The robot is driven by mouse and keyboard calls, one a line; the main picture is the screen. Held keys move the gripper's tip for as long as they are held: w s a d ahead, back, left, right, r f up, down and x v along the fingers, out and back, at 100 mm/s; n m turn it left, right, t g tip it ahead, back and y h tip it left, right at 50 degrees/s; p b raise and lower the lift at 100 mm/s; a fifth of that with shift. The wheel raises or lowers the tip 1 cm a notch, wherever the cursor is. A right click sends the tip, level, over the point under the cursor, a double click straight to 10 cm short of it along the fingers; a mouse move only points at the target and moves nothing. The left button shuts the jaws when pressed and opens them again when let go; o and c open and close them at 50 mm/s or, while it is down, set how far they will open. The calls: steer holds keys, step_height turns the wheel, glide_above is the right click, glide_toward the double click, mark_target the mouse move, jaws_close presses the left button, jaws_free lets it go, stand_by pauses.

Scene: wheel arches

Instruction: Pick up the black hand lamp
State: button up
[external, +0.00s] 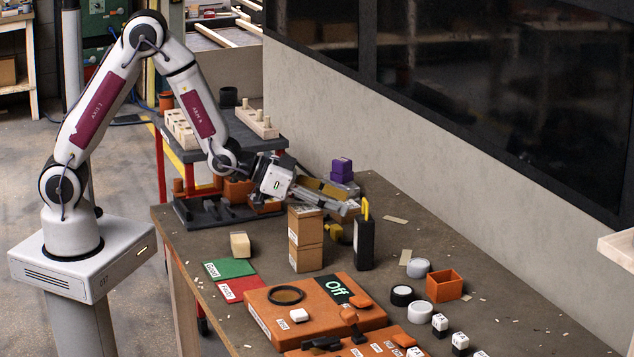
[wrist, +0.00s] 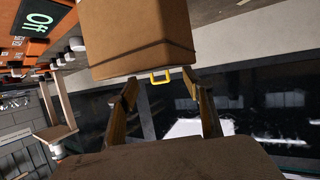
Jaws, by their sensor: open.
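The black hand lamp (external: 364,245) stands upright on the table in the external view, with a yellow handle rising from its top. My gripper (external: 345,201) is open and empty, level with the handle's height and a little to its left in the picture. In the wrist view only the yellow handle (wrist: 160,76) shows, between and beyond my open fingertips (wrist: 162,84). The lamp's black body is hidden there behind a cardboard box.
Stacked cardboard boxes (external: 306,240) stand beside the lamp, and one box (wrist: 137,38) looms close in the wrist view. Purple blocks (external: 341,170) sit behind my gripper. Orange panels (external: 315,310) lie in front. An orange bin (external: 445,285) and several round pieces lie to the right.

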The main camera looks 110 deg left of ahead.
mark_target(356, 216)
steer(key=shift+x, duration=2.55)
steer(key=shift+d+f, duration=0.1)
steer(key=shift+d, duration=0.05)
jaws_close()
